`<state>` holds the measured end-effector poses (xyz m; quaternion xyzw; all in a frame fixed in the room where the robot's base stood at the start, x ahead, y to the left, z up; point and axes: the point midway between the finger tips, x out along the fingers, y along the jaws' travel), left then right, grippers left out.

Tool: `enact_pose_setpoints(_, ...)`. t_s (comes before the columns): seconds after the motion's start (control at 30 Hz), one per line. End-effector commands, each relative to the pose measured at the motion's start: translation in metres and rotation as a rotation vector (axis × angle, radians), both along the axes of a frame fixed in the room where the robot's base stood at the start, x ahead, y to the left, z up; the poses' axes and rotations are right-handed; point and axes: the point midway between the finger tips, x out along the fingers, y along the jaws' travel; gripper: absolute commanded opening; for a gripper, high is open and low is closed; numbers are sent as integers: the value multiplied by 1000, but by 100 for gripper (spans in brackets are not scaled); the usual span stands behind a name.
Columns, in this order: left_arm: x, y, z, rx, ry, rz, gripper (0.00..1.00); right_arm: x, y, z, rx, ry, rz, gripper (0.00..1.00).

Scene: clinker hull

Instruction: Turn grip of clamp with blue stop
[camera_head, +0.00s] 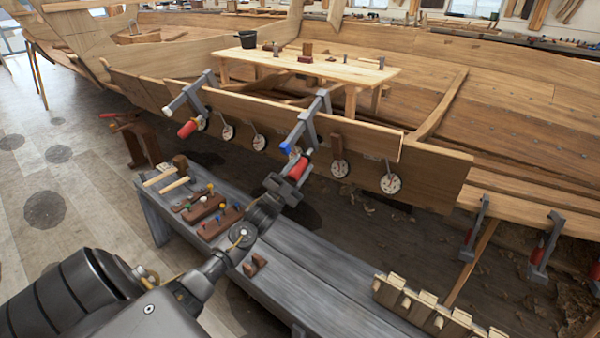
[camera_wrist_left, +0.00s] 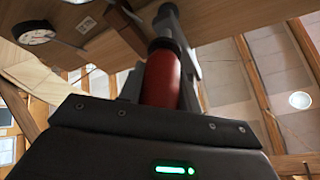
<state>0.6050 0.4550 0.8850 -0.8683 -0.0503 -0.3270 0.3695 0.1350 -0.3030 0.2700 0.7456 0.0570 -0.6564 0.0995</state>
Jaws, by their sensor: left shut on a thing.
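The clamp with the blue stop (camera_head: 285,148) is a grey metal clamp on the hull's plank edge, with its bar rising up and right. Its red grip (camera_head: 298,166) hangs below the plank, tilted. My left gripper (camera_head: 292,180) is at this grip from below and is shut on it. In the left wrist view the red grip (camera_wrist_left: 162,80) stands up from between the dark jaws, which hide its lower end. My right gripper is not in view.
A second clamp with a white stop (camera_head: 167,110) and red grip (camera_head: 187,128) is to the left. Round dials (camera_head: 340,168) hang along the plank. Below is a grey bench (camera_head: 330,300) with pegged wooden blocks (camera_head: 216,220) and mallets. A wooden table (camera_head: 340,70) stands behind.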

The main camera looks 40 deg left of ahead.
Motion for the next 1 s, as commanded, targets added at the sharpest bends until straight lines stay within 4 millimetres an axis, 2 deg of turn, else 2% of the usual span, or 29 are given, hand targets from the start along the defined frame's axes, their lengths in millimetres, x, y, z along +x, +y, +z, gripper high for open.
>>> enact_pose_setpoints(0.13, 0, 0, -2, -135, -19, -46, 11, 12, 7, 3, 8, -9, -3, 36)
enact_pose_setpoints(0.4, 0, 1, -1, -371, -53, -133, 11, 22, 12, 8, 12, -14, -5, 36)
enact_pose_setpoints(0.7, 0, 3, 1, -591, -86, -213, 11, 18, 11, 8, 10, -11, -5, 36)
enact_pose_setpoints(1.0, 0, 4, 0, -723, -103, -262, 11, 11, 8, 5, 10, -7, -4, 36)
